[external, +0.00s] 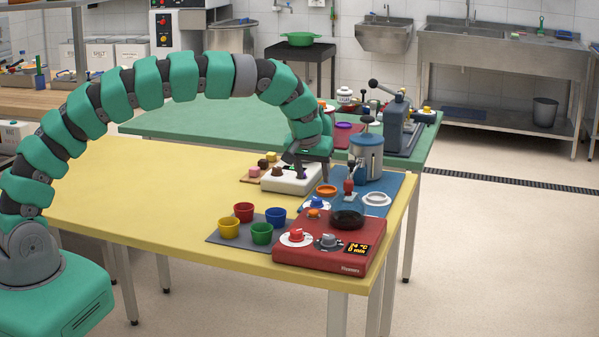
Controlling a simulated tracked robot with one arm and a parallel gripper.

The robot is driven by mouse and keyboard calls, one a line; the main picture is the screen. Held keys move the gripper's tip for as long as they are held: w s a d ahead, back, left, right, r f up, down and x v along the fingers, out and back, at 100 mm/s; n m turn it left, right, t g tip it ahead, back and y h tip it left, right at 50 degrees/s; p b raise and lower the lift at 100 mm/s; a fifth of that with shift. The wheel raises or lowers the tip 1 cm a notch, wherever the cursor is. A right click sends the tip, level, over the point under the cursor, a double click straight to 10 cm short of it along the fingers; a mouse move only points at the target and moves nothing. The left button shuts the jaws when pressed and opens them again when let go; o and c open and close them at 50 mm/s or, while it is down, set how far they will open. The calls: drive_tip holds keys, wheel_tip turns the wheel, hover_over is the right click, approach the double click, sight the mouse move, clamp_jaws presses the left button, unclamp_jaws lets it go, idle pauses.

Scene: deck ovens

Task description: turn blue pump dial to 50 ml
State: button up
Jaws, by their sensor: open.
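A blue dial (317,202) on a white disc sits just behind the red appliance with a display, at the left edge of the blue mat. Its pointer and marks are too small to read, and I cannot tell whether it is the pump dial. A grey-blue cylindrical device (367,158) with a lever stands on the mat behind it. My gripper (299,172) is open and points down over a white box (290,186), behind the blue dial and apart from it. The gripper partly hides the box top.
The red appliance (362,259) carries a red dial (297,236), a grey dial (328,241) and a black round plate (347,219). Several coloured cups stand on a grey mat (217,237) to its left. The yellow table (140,205) is clear at left.

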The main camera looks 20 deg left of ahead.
sight(317, 199)
drive_tip(key=x, duration=0.8)
drive_tip(key=shift+w+f, duration=0.15)
drive_tip(key=shift+f, duration=0.1)
drive_tip(key=c, duration=0.9)
